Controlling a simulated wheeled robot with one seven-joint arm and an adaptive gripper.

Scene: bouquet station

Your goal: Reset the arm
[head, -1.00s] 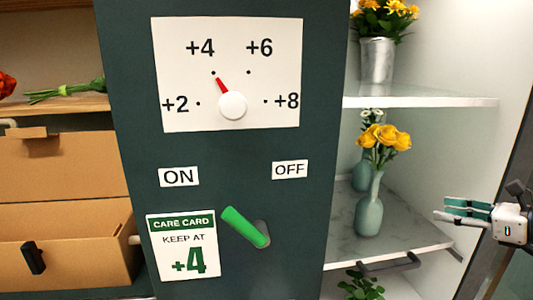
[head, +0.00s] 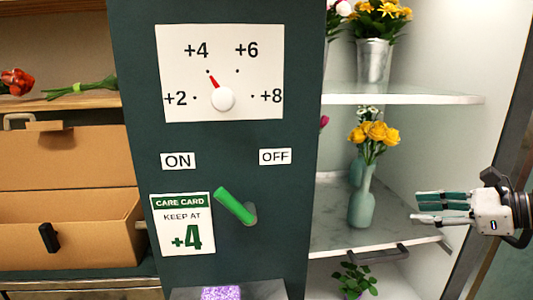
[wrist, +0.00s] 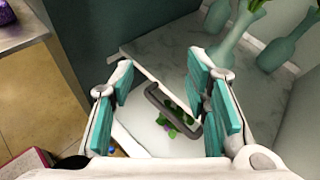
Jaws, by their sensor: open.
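My gripper (head: 428,207) is at the right in the head view, in front of the open display shelves, with its fingers pointing left. It is open and holds nothing. In the wrist view my gripper (wrist: 165,95) shows two teal-padded fingers set wide apart. Between them, beyond the fingertips, are a dark handle (wrist: 172,110) and a white shelf edge. The fingers look apart from the vase (head: 361,205) with yellow roses.
A dark panel carries a dial (head: 223,99) with its red pointer near +4, and a green lever (head: 235,205) tilted toward ON. A care card (head: 182,225) reads keep at +4. The metal bucket (head: 374,68) holds yellow flowers.

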